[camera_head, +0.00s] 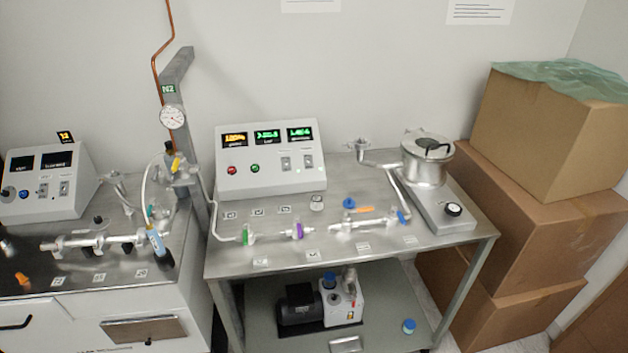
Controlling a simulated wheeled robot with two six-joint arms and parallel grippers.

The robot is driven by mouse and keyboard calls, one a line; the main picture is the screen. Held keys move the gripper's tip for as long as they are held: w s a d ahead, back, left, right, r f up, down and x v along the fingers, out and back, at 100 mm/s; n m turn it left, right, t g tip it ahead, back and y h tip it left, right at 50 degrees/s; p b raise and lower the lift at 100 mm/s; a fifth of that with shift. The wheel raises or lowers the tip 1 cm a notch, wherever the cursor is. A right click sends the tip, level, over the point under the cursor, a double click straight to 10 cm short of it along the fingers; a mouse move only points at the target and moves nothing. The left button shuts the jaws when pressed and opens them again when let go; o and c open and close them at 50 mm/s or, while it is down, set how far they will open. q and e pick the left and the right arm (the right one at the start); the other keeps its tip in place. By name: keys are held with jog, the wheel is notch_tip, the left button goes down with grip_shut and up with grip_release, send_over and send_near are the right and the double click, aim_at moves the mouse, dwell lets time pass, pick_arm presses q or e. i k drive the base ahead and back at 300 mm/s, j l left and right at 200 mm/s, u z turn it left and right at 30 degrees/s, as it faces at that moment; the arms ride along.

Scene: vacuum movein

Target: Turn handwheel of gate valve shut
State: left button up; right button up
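Several valves show, and I cannot tell surely which is the gate valve. A metal fitting with a wheel-like top (361,145) stands at the back of the right steel table. A blue round knob (349,203) sits near a glass and metal line (365,222) on the same table. On the left bench, a metal manifold (90,241) carries dark knobs (98,220). Whether any valve is open or shut is too small to tell. Neither of my grippers is in view, and nothing is seen touching the valves.
A control box with lit displays (270,160) stands at the back of the steel table (285,270). A steel vessel (426,168) on a hotplate (440,208) is at its right. A pump (343,300) sits on the lower shelf. Stacked cartons (545,235) fill the right side.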

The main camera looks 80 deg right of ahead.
aim_at(453, 209)
jog(key=z, duration=3.75)
